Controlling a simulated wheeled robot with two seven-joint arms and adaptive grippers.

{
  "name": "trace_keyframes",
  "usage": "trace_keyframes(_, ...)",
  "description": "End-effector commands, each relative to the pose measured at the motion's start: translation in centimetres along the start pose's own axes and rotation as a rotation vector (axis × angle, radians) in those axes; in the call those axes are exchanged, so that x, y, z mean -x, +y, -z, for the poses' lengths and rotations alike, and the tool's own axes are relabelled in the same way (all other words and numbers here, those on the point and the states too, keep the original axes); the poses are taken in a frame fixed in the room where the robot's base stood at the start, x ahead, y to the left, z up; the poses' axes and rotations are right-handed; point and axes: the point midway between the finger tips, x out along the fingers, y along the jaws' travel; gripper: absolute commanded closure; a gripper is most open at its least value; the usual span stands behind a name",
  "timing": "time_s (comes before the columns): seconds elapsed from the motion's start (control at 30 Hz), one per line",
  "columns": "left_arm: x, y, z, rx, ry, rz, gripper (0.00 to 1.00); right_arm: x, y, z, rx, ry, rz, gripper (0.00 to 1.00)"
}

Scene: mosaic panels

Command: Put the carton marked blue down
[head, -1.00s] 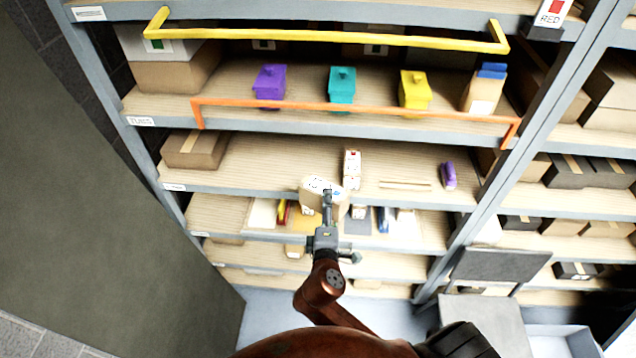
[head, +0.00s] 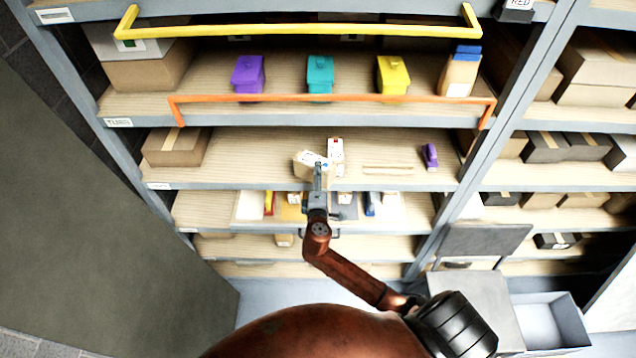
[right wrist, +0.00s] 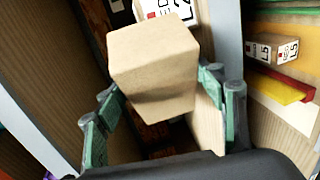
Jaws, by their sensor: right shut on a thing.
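My right gripper (head: 317,178) is shut on a small tan carton (head: 308,160), whose white top carries dark marks and a small blue spot. In the right wrist view the carton (right wrist: 155,70) sits tilted between the two green finger pads (right wrist: 162,105), showing plain cardboard faces. In the head view it overlaps the middle shelf board (head: 240,160), left of a white carton with a red mark (head: 336,150). I cannot tell whether the held carton touches the shelf. My left gripper is not in view.
An orange bar (head: 330,99) crosses in front of the shelf above, which holds purple (head: 248,75), teal (head: 320,75) and yellow (head: 393,75) bins. A brown box (head: 175,147) and a purple object (head: 430,155) stand on the middle shelf. Board between brown box and carton is bare.

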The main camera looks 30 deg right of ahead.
Motion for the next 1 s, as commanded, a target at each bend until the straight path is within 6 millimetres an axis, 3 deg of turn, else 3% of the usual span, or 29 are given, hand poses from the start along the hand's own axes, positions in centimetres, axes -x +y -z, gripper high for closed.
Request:
trace_keyframes(0.17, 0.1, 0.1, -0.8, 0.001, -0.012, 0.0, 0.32, -0.8, -0.3, 0.0, 0.001, 0.002, -0.007, 0.92)
trace_keyframes(0.5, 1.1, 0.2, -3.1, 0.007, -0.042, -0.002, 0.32, -1.6, -3.5, -0.1, 0.0, 0.001, -0.006, 0.92)
trace_keyframes(0.67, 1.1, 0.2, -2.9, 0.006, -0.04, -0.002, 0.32, -1.6, -3.6, -0.1, -0.001, 0.001, -0.005, 0.92)
trace_keyframes(0.7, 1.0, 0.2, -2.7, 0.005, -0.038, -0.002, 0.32, -1.6, -3.9, -0.2, 0.0, 0.0, 0.0, 0.36)
trace_keyframes(1.0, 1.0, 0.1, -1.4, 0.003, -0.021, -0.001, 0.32, -1.6, -3.9, -0.2, 0.0, 0.0, 0.0, 0.18)
